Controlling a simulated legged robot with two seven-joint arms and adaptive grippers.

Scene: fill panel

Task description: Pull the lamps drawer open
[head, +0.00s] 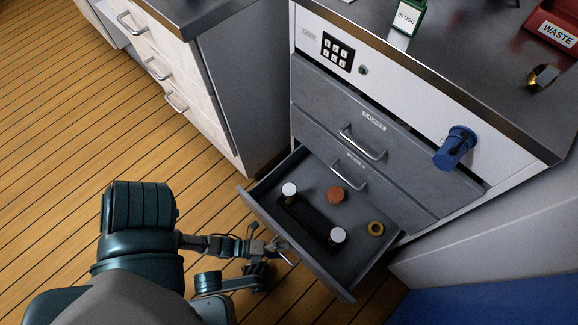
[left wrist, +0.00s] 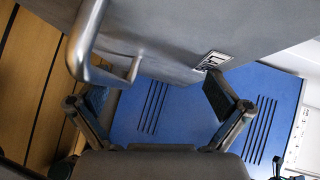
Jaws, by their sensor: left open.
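A grey drawer (head: 352,265) at the bottom of the cabinet stands pulled out in the head view. The label (left wrist: 212,61) on the front is unreadable. My right gripper is not in view.
Two closed drawers with handles (head: 362,146) (head: 348,178) sit above the open one. A keypad (head: 338,52) and a blue cylinder (head: 456,147) are on the panel above. Another drawer unit (head: 185,60) stands to the left. Wooden floor lies clear in front.

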